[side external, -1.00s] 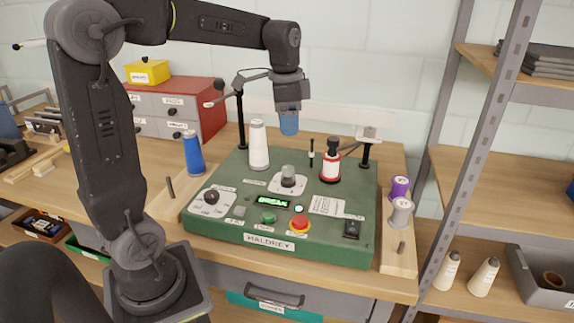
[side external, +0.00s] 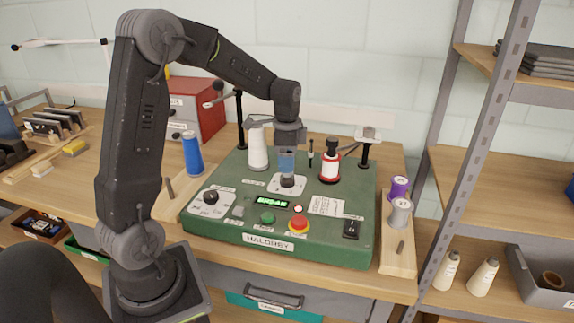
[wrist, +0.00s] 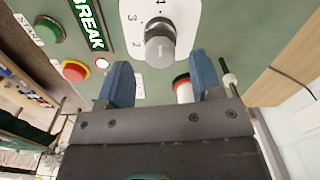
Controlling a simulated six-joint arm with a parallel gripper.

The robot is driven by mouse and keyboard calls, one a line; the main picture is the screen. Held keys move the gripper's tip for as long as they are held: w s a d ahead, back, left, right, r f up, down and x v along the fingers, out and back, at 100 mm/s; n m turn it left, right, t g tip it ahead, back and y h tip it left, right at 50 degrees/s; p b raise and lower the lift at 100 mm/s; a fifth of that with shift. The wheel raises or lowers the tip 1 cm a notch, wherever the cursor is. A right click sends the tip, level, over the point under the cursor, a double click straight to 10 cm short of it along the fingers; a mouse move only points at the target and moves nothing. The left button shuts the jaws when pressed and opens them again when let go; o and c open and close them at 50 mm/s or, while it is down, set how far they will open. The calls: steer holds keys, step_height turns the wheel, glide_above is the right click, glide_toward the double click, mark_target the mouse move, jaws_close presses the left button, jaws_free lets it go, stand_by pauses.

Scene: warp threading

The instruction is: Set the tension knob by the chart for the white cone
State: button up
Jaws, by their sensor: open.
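My gripper (side external: 287,165) is open and empty, its blue fingers pointing down just over the grey knob on the green panel (side external: 235,165). In the wrist view my gripper (wrist: 160,62) has its fingertips on either side of the grey knob (wrist: 160,47). I cannot tell whether they touch it. The knob's white plate shows the numbers 2, 3 and 4. In the side view the fingers partly hide the knob. The white cone (side external: 258,150) stands upright behind it, to the left. A printed white card (side external: 326,206) lies on the panel, its text too small to read.
A black knob (side external: 210,197), green button (side external: 268,218), red button (side external: 299,223) and dark switch (side external: 351,228) are along the panel's front. A display (side external: 272,202) reads BREAK. A red-and-white spool (side external: 330,167) stands right of my gripper; a blue cone (side external: 193,154) stands left.

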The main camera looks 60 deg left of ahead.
steer(key=shift+f, duration=1.1)
steer(key=c, duration=0.9)
